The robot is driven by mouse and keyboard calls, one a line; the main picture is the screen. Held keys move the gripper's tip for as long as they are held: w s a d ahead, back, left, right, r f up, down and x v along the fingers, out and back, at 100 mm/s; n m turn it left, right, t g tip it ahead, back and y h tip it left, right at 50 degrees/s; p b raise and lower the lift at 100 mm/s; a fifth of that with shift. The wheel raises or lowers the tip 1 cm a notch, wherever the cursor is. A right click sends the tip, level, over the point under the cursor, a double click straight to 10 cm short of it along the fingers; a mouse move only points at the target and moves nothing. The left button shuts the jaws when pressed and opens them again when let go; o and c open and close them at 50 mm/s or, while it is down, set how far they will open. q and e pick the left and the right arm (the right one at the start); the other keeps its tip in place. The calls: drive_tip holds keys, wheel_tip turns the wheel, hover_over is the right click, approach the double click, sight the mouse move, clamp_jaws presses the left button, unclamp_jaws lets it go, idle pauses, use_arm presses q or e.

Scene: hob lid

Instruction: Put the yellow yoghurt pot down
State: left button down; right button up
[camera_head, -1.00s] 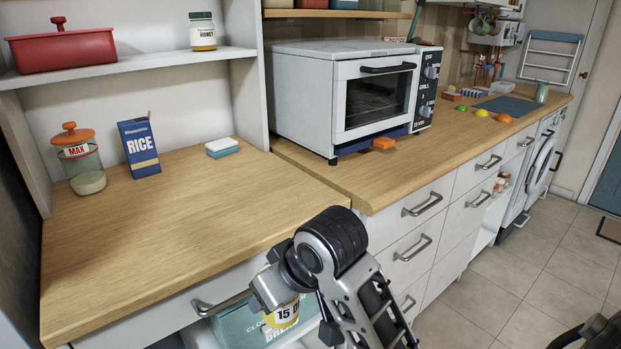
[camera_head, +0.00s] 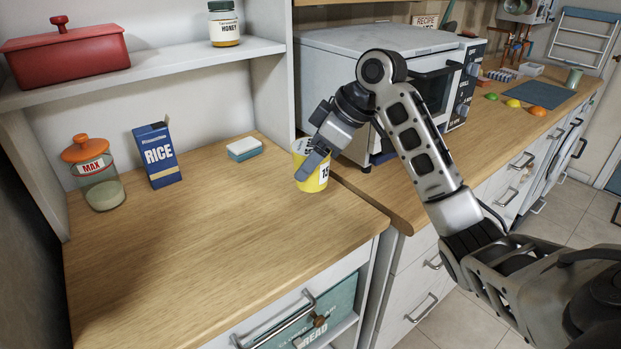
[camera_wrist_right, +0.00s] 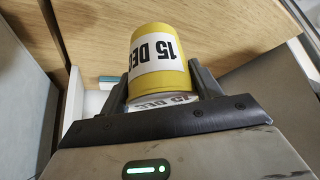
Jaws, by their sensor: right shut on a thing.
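The yellow yoghurt pot (camera_head: 322,179) has a white label with black print. It is upright in the head view, over the right part of the left wooden worktop (camera_head: 190,260), near the step to the neighbouring counter. My right gripper (camera_head: 311,166) is shut on it and partly covers its left side. My left gripper is not in view.
A blue-and-white sponge (camera_head: 244,149) lies left of the pot. A blue rice box (camera_head: 158,156) and an orange-lidded jar (camera_head: 98,178) stand farther left. The white oven (camera_head: 330,60) is behind my right arm. The worktop's front and middle are clear.

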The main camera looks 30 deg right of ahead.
drive_tip(key=w+d+f, duration=0.1)
drive_tip(key=w+f, duration=0.1)
drive_tip(key=w+d+f, duration=0.1)
drive_tip(key=w+f, duration=0.1)
drive_tip(key=w+d+f, duration=0.1)
drive_tip(key=w+f, duration=0.1)
drive_tip(key=shift+d+f+p, duration=0.3)
drive_tip(key=shift+f, duration=0.05)
wheel_tip(320, 180, down, 2)
drive_tip(key=shift+f+p, duration=0.2)
drive_tip(key=shift+p, duration=0.15)
drive_tip(key=shift+f, duration=0.3)
drive_tip(key=shift+f, duration=0.1)
drive_tip(key=shift+f, duration=0.1)
drive_tip(key=o, duration=1.1)
